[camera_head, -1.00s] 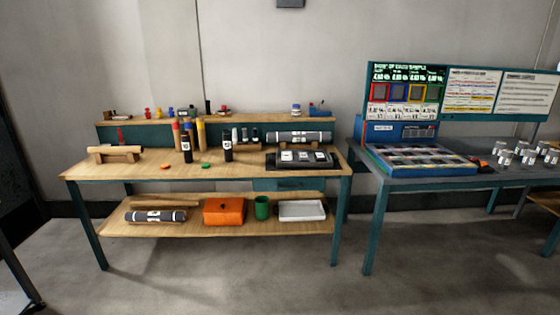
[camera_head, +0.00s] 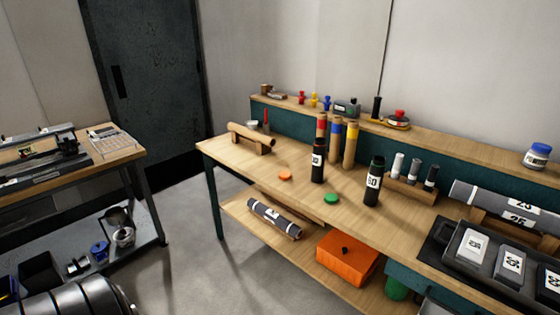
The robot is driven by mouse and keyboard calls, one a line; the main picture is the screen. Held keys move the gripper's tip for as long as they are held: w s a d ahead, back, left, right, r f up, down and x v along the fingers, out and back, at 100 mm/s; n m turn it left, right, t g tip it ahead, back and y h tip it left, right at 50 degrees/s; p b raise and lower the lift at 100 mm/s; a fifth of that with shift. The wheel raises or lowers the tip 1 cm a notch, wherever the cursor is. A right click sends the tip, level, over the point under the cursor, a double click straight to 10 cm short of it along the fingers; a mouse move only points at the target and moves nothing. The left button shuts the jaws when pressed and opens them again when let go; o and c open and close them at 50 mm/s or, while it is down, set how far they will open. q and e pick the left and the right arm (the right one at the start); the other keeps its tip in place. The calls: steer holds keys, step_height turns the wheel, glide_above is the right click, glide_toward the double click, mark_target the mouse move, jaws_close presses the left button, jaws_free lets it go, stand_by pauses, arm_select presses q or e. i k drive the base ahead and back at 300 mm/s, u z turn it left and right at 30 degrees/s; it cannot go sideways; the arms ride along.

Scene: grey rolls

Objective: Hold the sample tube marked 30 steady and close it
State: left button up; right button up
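Two dark sample tubes stand upright and apart on the wooden bench. The left tube (camera_head: 317,162) has a white label with a number too small to read surely. The right tube (camera_head: 373,183) has a label that looks like 50 or 60. I cannot tell for certain which is marked 30. An orange disc (camera_head: 285,176), like a cap, lies flat left of the left tube. A green disc (camera_head: 331,198), also like a cap, lies flat in front between the tubes. Neither of my grippers is in view.
Red, blue and yellow-banded cylinders (camera_head: 336,142) stand behind the tubes. A small rack (camera_head: 410,187) of vials is to their right, then a black tray (camera_head: 463,268). The bench (camera_head: 232,153) is clear at front left. Another table (camera_head: 120,154) stands left.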

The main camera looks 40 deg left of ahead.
mark_target(320, 149)
steer(key=u, duration=0.2)
steer(key=i, duration=0.85)
steer(key=u, duration=0.2)
